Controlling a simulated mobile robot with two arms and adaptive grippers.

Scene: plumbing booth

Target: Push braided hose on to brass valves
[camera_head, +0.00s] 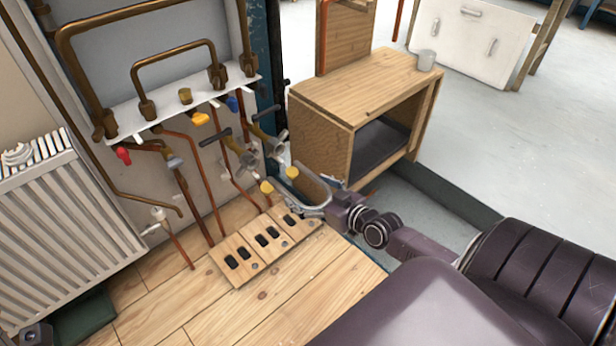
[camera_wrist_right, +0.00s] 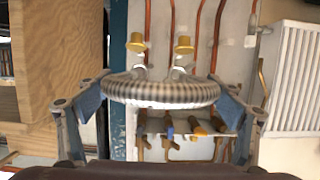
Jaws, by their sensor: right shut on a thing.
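The braided hose (camera_wrist_right: 160,93) is a grey ribbed U shape in the right wrist view. Its two light ends point toward two yellow brass valves (camera_wrist_right: 135,42) (camera_wrist_right: 184,46). I cannot tell whether the ends touch them. My right gripper (camera_wrist_right: 158,105) is shut on the hose, with a finger at each side of the bend. In the head view the right gripper (camera_head: 314,200) is low beside the booth wall, close to the brass valves (camera_head: 266,187) (camera_head: 292,172). The hose is mostly hidden by the fingers there.
A wooden board with dark slots (camera_head: 258,268) lies on the floor below the valves. Copper pipes and a white shelf (camera_head: 170,108) are on the wall. A wooden cabinet (camera_head: 330,140) stands close behind my right gripper. A radiator (camera_head: 60,230) is at left.

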